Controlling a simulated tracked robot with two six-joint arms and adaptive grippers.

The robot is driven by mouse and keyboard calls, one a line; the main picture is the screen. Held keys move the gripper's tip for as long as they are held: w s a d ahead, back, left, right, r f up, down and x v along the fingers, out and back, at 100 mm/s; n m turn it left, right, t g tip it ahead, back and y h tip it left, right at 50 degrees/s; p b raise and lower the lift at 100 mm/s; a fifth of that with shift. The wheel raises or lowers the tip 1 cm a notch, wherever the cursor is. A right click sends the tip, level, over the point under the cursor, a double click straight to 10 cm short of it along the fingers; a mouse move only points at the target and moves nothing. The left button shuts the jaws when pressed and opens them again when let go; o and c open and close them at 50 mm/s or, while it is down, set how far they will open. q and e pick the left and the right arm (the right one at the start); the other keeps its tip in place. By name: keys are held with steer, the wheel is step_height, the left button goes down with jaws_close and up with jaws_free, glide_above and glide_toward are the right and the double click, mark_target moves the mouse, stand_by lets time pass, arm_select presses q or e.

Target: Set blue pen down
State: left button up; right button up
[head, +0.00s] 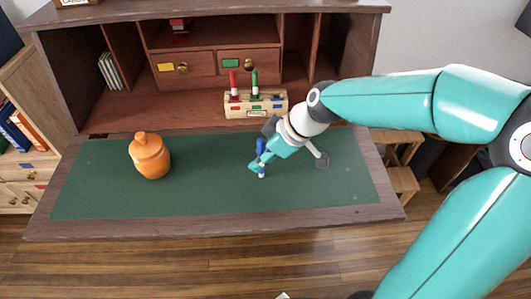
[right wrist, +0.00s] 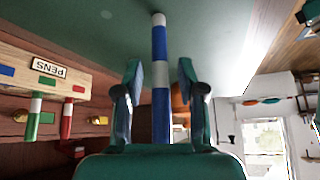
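The blue pen (head: 261,147), with a white band and white end, is upright over the green mat, its white end down at or very near the surface. My right gripper (head: 258,161) is around it. In the right wrist view the pen (right wrist: 160,110) lies between the two fingers of the gripper (right wrist: 160,80), with a narrow gap visible on each side, so the fingers look open. Whether the end touches the mat is hard to tell. My left gripper is not in view.
The green mat (head: 210,195) covers the wooden desk. An orange lidded jar (head: 150,158) stands at the left. A wooden pen rack (head: 255,112) holds a red pen (head: 233,84) and a green pen (head: 254,82) behind my gripper. The mat's middle and front are clear.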

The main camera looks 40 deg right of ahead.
steer(key=shift+r, duration=0.1)
steer(key=shift+r, duration=0.15)
steer(key=p+v, duration=0.1)
steer(key=v, duration=1.1)
